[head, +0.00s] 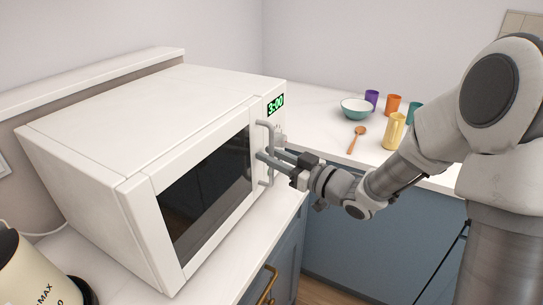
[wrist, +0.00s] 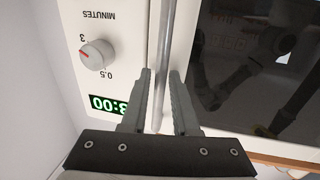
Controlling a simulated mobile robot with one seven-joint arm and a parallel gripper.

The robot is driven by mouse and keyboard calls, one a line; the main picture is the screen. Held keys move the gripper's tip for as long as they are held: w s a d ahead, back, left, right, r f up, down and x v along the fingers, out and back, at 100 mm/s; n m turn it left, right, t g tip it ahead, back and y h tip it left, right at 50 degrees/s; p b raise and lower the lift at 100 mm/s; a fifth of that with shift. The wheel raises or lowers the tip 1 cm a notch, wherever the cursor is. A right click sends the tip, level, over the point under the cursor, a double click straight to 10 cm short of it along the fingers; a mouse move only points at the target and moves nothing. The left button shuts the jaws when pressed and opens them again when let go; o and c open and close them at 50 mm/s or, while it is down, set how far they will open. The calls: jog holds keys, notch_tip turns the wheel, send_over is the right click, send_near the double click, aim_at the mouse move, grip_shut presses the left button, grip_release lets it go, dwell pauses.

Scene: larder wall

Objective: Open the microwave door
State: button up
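The white microwave (head: 120,130) stands on the counter with its dark-windowed door (head: 205,190) shut. A grey vertical bar handle (head: 270,135) runs along the door's right edge, and the handle also shows in the wrist view (wrist: 167,40). My gripper (head: 265,155) is at the handle. In the wrist view my gripper (wrist: 161,75) has one finger on each side of the bar, with a narrow gap visible on both sides. The fingers look open around the handle, not closed on it. Any contact behind the bar is hidden.
A dial (wrist: 97,54) and green display (head: 275,104) sit beside the handle. A cream kettle (head: 30,275) stands at the front left. A teal bowl (head: 356,109), wooden spoon (head: 356,138), yellow cup (head: 394,131) and other cups are on the right counter. Space before the door is clear.

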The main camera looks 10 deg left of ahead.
grip_shut()
dwell(1.3)
